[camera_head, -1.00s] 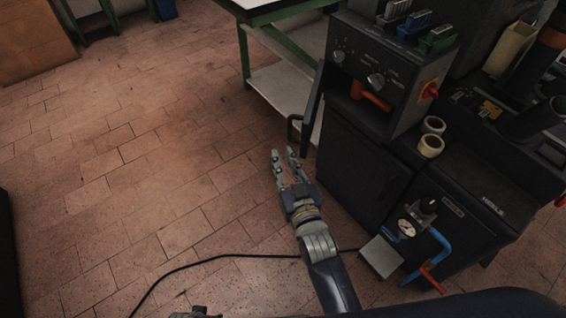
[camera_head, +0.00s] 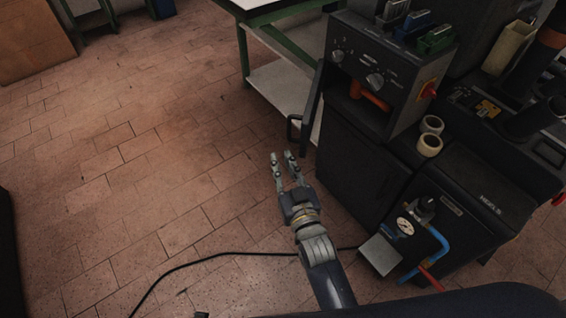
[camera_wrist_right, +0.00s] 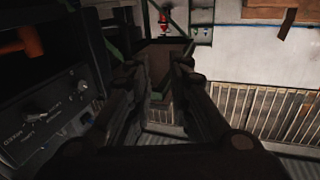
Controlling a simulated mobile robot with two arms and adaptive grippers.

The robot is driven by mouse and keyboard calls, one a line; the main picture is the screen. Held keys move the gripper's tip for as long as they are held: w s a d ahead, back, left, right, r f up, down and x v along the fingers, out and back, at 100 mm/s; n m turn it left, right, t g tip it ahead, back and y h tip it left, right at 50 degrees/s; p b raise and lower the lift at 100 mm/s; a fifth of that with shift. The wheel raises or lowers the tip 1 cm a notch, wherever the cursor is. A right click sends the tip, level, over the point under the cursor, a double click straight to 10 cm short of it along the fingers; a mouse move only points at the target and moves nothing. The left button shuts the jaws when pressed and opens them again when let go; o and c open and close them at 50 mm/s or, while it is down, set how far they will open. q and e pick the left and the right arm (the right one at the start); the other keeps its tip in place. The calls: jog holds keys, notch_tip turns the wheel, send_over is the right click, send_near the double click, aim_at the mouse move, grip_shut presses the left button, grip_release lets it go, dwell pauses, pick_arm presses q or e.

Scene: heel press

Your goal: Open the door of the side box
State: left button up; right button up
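The side box appears to be the dark cabinet (camera_head: 357,165) of the black machine in the head view. A thin dark panel (camera_head: 311,105), seen nearly edge-on, stands along its left side and looks like the door. A black bar handle (camera_head: 291,128) sticks out from it to the left. My right gripper (camera_head: 283,156) is open and empty, just below and left of the handle, apart from it. Its two fingers also show with a gap in the right wrist view (camera_wrist_right: 162,62). A small dark piece at the bottom edge (camera_head: 201,315) may be my left gripper.
A control panel with knobs (camera_head: 365,65) sits on top of the cabinet. A gauge unit (camera_head: 407,226) with blue and red pipes stands at its lower right. A green-framed table (camera_head: 275,35) is behind. The tiled floor on the left is clear except for a black cable (camera_head: 200,262).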

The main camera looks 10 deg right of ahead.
jog(key=shift+a, duration=0.1)
jog(key=v, duration=0.8)
dwell(0.3)
